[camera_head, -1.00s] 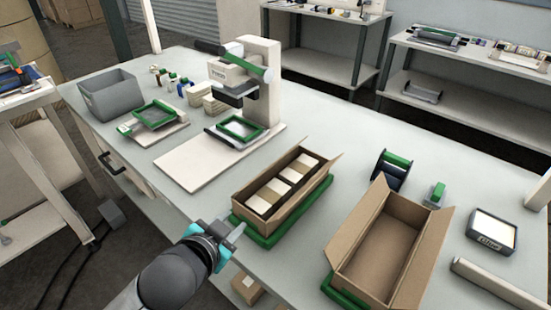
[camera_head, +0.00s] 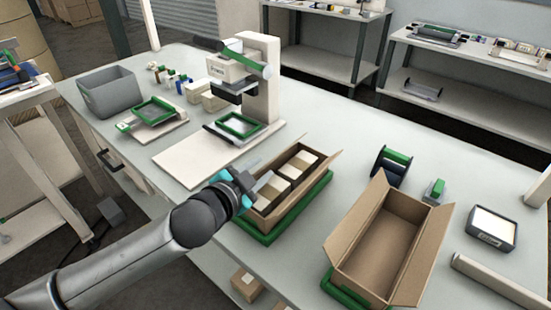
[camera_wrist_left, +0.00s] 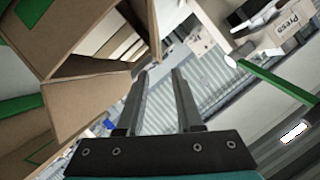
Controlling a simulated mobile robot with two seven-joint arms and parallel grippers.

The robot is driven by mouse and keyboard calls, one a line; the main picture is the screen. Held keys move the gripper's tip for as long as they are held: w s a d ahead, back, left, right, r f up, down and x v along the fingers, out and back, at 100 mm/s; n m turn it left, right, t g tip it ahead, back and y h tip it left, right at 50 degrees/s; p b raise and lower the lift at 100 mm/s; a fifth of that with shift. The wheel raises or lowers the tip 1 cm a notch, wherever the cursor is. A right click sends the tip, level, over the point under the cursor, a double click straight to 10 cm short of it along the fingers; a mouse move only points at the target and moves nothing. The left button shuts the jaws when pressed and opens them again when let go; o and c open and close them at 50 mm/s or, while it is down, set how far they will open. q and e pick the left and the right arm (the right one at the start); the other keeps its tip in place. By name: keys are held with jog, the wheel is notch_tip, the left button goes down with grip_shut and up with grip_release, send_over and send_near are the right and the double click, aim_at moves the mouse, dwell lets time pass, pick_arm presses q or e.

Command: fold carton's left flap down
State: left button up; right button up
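The filled carton (camera_head: 325,167) is a brown open box on a green tray, with several cream and tan packs (camera_head: 295,170) inside. Its right-hand flap stands up. My left gripper (camera_head: 252,166) is over its left end and hides the left flap there. In the left wrist view the brown carton (camera_wrist_left: 62,35) is on the left, with a cardboard panel (camera_wrist_left: 85,105) beside the fingers. The left gripper (camera_wrist_left: 160,72) has its fingers parted with a clear gap and nothing between them. I cannot tell whether a finger touches the carton. The right gripper is out of view.
An empty open carton (camera_head: 425,250) stands on a green tray to the right. A white press (camera_head: 262,85) is behind the gripper, with a grey bin (camera_head: 108,92) further left. A tape dispenser (camera_head: 391,165) and a label box (camera_head: 491,228) are at right.

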pick_arm(q)
jog(key=b+x, duration=0.1)
jog(key=x, duration=0.7)
jog(key=shift+w+d+f, duration=0.1)
grip_shut()
dwell(1.4)
